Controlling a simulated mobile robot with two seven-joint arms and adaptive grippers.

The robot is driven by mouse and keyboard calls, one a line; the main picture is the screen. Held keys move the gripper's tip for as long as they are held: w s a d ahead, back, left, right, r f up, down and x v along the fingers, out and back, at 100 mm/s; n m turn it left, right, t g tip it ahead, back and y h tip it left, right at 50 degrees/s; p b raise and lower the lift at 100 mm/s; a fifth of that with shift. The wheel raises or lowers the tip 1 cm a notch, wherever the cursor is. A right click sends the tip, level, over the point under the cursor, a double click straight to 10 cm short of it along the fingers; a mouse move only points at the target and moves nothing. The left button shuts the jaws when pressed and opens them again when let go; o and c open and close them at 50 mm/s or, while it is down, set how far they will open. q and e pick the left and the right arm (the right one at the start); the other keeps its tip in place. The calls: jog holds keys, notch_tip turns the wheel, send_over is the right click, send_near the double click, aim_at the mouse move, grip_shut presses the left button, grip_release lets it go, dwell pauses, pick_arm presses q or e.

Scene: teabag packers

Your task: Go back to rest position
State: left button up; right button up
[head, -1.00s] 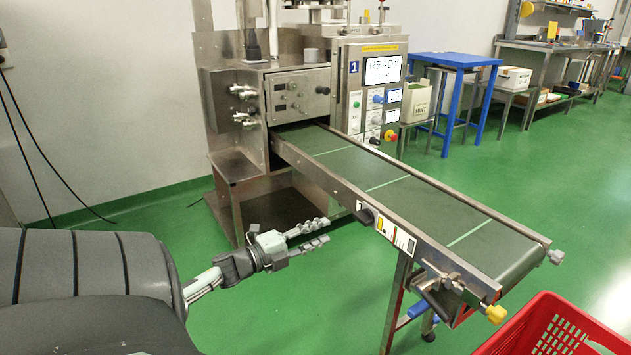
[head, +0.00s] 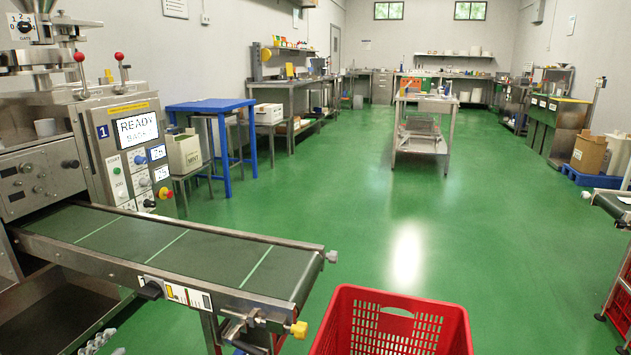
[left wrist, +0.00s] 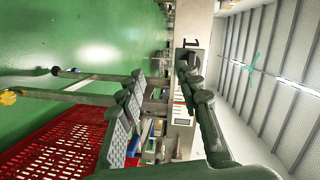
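My left gripper (head: 100,343) shows only in part at the bottom left edge of the head view, low beside the near side of the conveyor. In the left wrist view my left gripper (left wrist: 161,78) has its two fingers apart, with nothing between them. The rest of my left arm is out of the head view. My right gripper is in neither view.
A packing machine (head: 115,150) with a "READY" screen stands at left, its green conveyor (head: 180,250) reaching toward the middle. A red crate (head: 392,306) sits at bottom centre. A blue table (head: 212,106) and a metal cart (head: 420,130) stand beyond. Green floor (head: 300,210) is open between.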

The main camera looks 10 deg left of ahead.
pick_arm(q)
jog(key=s+d+f+n+g, duration=0.4)
jog(key=s+d+f, duration=0.1)
jog(key=d, duration=0.3)
jog(key=s+d+f+n+g+p, duration=0.1)
jog(key=s+d+f+n+g, duration=0.3)
jog(key=d, duration=0.5)
jog(key=s+d+f+n+g, duration=0.4)
jog(key=s+d+f+g, duration=0.1)
jog(key=d, duration=0.4)
jog(key=shift+s+d+f+n+p, duration=0.3)
jog(key=shift+s+f+p, duration=0.15)
jog(key=shift+s, duration=0.6)
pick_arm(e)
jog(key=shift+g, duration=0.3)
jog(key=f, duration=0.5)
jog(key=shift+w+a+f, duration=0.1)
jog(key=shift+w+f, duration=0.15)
